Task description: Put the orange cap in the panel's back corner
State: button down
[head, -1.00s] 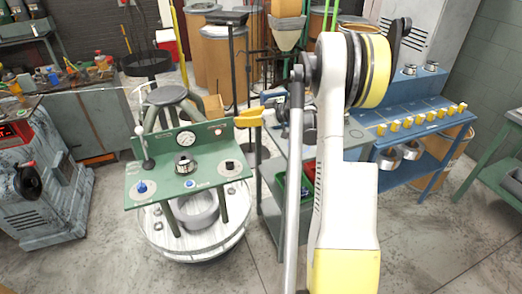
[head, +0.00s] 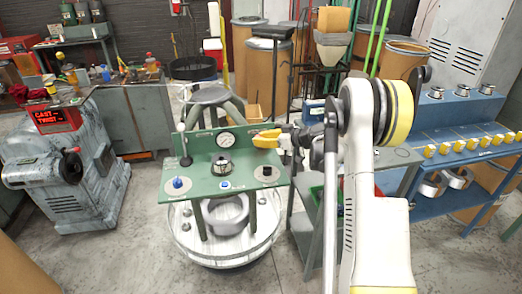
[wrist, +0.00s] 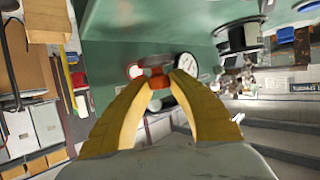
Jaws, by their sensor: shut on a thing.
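The green panel (head: 240,187) stands on a round white drum base in the head view, with a gauge, knobs and a metal cup on it. My gripper (head: 262,139), with yellow fingers, is at the panel's back right, near the gauge. In the wrist view my gripper (wrist: 158,75) is shut on the small orange-red cap (wrist: 156,80). The green panel surface (wrist: 140,30) and the white gauge (wrist: 188,66) lie beyond the fingertips there. The cap cannot be made out in the head view. I cannot tell whether the cap touches the panel.
A thin lever (head: 183,140) rises at the panel's back left. A black knob (head: 266,171) is at its right and a blue knob (head: 177,183) at its left. A blue bench (head: 455,165) stands at the right, and a grey machine (head: 70,160) at the left.

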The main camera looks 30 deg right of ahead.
aim_at(261, 147)
jog(key=shift+f+b, duration=0.8)
jog(key=shift+f, duration=1)
jog(key=shift+f, duration=0.2)
jog(key=c, duration=1.3)
grip_release()
jog(key=shift+r, duration=0.1)
